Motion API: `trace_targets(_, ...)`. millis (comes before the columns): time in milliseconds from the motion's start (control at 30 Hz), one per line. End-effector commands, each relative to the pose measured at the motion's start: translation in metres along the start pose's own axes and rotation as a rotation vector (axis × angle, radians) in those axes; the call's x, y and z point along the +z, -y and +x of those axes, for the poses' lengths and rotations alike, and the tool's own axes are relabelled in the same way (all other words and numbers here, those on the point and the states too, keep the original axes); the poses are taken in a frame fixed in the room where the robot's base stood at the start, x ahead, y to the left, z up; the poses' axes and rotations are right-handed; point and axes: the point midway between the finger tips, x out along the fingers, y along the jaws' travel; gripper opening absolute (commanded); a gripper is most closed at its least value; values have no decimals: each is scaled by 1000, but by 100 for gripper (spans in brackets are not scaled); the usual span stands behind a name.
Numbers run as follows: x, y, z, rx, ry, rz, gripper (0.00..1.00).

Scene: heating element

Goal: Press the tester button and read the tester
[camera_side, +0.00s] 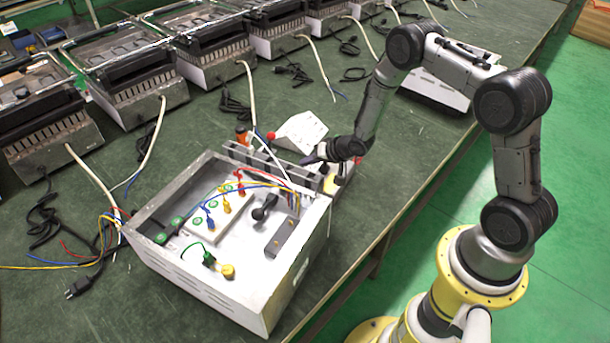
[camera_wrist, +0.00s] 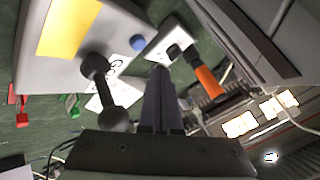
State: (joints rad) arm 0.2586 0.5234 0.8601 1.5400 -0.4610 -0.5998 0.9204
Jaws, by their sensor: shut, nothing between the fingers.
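A white open-topped box (camera_side: 285,290) with coloured plugs, several wires and a black knob (camera_side: 262,208) on its panel stands on the green bench in the side view. My gripper (camera_side: 315,156) is shut and empty, at the box's far right corner, near a small white sloped device (camera_side: 298,130) with red parts. In the wrist view my shut fingers (camera_wrist: 160,75) point at a white plate with a black round part (camera_wrist: 174,52). A grey-white surface with a yellow panel (camera_wrist: 68,27), a blue round button (camera_wrist: 138,42) and a black lever (camera_wrist: 103,82) lies left. Contact and any reading cannot be made out.
An orange-and-black handle (camera_wrist: 205,80) is just right of my fingers in the wrist view. Several heaters (camera_side: 125,75) line the back of the bench, with loose cables in front. Bare bench (camera_side: 425,150) lies right of my gripper.

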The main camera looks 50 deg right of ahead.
Motion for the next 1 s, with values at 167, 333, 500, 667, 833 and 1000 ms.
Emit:
trace_targets(167, -9, 9, -11, -1, -1, -2, 0)
trace_targets(333, -12, 12, -17, 0, 0, 0, 0)
trace_targets(500, -12, 12, -17, 0, 1, 0, 0)
trace_targets(667, -12, 12, -17, 0, 0, -1, 0)
trace_targets(833, -12, 12, -17, 0, 0, -1, 0)
trace_targets(1000, -15, 19, -18, -10, -5, -9, 0)
